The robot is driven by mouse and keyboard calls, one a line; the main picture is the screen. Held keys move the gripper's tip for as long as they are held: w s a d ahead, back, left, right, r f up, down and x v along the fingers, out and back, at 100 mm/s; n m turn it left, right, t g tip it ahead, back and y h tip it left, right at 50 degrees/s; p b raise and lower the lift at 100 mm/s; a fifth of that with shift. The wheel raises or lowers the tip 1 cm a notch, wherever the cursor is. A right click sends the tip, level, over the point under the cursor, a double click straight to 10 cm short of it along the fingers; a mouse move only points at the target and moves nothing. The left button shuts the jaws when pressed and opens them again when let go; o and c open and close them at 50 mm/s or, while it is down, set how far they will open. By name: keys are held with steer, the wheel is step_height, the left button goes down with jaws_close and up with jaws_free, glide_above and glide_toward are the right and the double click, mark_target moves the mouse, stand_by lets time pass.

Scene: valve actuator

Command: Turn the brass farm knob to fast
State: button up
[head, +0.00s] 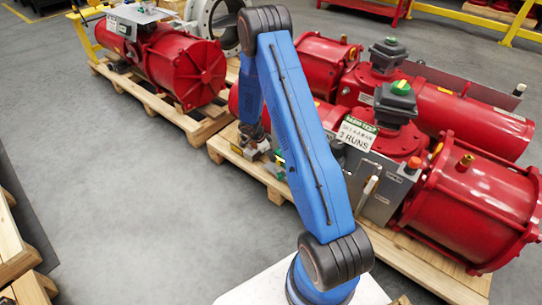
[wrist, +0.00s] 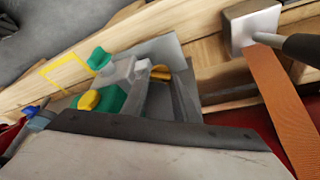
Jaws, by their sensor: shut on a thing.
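My blue arm reaches over from the front and comes down beside the red actuators. My gripper (head: 254,137) is low at the left end of the near actuator, partly hidden behind the arm, and is shut. A small brass-coloured piece (wrist: 160,73), which looks like the brass knob, shows among grey metal parts in the wrist view. The gripper appears to be shut on it, but the contact is not clear. The knob is hidden in the head view, and its markings cannot be read.
Green and yellow fittings (wrist: 100,95) sit close by, left of the brass piece. A wooden pallet (head: 275,183) lies under the near actuator (head: 475,205). An orange strap (wrist: 288,105) hangs at the right of the wrist view. Grey floor (head: 130,210) is open at the left.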

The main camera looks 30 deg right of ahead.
steer(key=shift+s+n+t, duration=0.15)
steer(key=shift+n+t, duration=0.25)
steer(key=shift+n, duration=0.7)
steer(key=o, duration=1.1)
steer(key=shift+c, duration=0.2)
